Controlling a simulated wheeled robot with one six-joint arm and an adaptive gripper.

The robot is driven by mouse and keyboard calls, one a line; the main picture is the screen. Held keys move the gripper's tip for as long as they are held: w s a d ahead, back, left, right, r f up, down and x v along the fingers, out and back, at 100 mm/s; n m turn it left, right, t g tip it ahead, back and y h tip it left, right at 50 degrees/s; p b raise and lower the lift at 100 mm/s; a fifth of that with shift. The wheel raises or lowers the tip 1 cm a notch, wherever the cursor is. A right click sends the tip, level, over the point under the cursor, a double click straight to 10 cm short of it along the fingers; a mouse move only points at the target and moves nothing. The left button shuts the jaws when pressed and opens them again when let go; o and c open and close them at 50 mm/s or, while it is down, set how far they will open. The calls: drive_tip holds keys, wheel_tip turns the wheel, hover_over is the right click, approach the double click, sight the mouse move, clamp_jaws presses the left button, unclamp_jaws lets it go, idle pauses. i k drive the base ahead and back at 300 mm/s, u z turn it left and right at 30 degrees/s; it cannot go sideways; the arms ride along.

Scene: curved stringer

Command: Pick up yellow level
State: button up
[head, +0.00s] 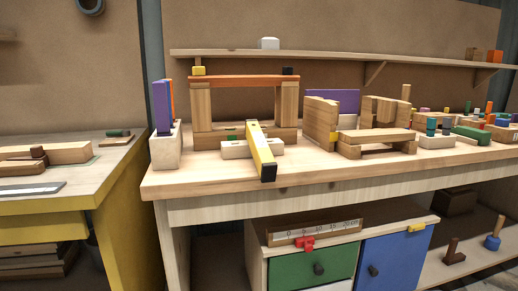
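The yellow level (260,150) is a long yellow bar with a black end cap. It lies lengthwise across a pale block (236,150) on the workbench, and its black end points toward me, near the bench's front edge. A small green mark shows near its far end. My gripper is not in view.
Wooden posts and an orange-brown beam (245,81) form an arch behind the level. A white holder (166,148) with purple and orange pieces stands left. Wooden blocks (378,138) stand right. The workbench (210,181) has free room along its front edge. A cabinet (312,262) sits below.

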sight(267, 165)
drive_tip(key=z, duration=2.35)
drive_tip(key=k, duration=1.55)
drive_tip(key=u, duration=2.2)
drive_tip(key=i, duration=0.5)
